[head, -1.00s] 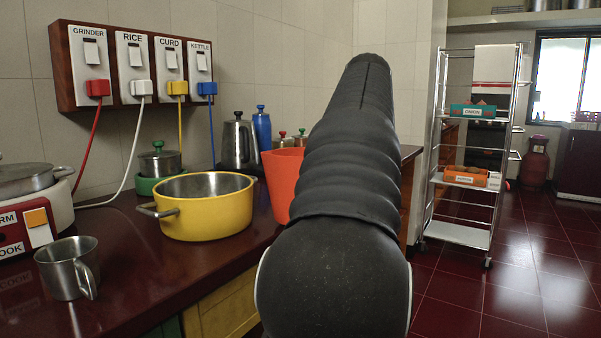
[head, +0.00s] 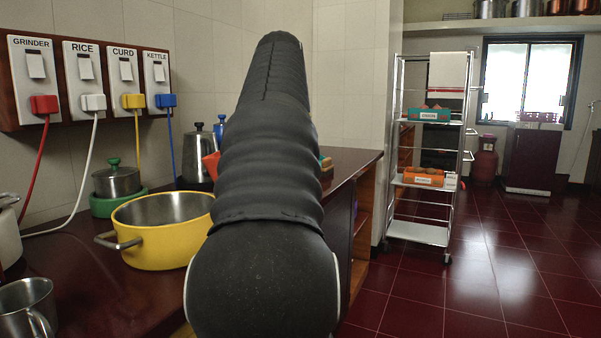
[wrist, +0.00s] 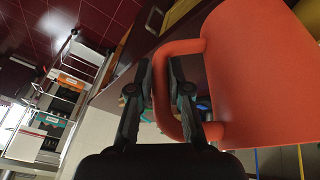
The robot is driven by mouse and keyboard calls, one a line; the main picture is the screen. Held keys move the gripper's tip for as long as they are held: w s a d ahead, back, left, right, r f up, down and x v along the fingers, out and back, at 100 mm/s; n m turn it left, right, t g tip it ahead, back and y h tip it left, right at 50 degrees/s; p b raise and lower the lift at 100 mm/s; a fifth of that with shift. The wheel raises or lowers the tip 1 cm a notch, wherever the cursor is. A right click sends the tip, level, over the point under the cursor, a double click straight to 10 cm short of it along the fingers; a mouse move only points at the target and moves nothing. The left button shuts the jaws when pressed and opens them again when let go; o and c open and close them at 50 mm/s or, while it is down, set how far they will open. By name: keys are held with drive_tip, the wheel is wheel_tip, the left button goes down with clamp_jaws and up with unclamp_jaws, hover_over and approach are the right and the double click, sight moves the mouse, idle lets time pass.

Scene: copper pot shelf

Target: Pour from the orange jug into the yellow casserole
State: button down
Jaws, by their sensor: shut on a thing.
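The yellow casserole (head: 163,235) stands open on the dark red counter in the head view, left of my arm. No contents show in the part of its inside that I see. The orange jug (wrist: 262,75) is large on the right of the wrist view, with its handle toward my gripper. My gripper (wrist: 162,90) has its fingers on either side of that handle and is shut on it. In the head view my arm hides the gripper and most of the jug; only a small orange part (head: 211,164) shows beside the arm, beyond the casserole. The jug's contents are hidden.
A steel mug (head: 26,308) stands at the front left of the counter. A lidded pot (head: 117,181) and a steel kettle (head: 197,155) stand behind the casserole. Cords hang from the wall switchboard (head: 95,75). A wire trolley (head: 418,235) stands on the open floor at right.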

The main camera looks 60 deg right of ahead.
drive_tip(key=w+a+r+g+h, duration=0.1)
drive_tip(key=r, duration=0.1)
drive_tip(key=w+a+r+g+h, duration=0.1)
drive_tip(key=w+r, duration=0.1)
drive_tip(key=w+a+r+n+g+h, duration=0.1)
drive_tip(key=a+r, duration=0.1)
drive_tip(key=r, duration=0.1)
drive_tip(key=shift+w, duration=0.15)
drive_tip(key=shift+w+a+g+h, duration=0.15)
drive_tip(key=shift+a+g+h, duration=0.15)
drive_tip(key=shift+h, duration=0.1)
drive_tip(key=shift+d, duration=0.15)
drive_tip(key=shift+a+r+g+h, duration=0.15)
drive_tip(key=shift+a+g+h, duration=0.15)
drive_tip(key=shift+a, duration=0.1)
drive_tip(key=shift+w, duration=0.1)
drive_tip(key=shift+w+a+r+n+g+h, duration=0.4)
drive_tip(key=shift+a+r+g+h, duration=0.1)
drive_tip(key=shift+h, duration=0.2)
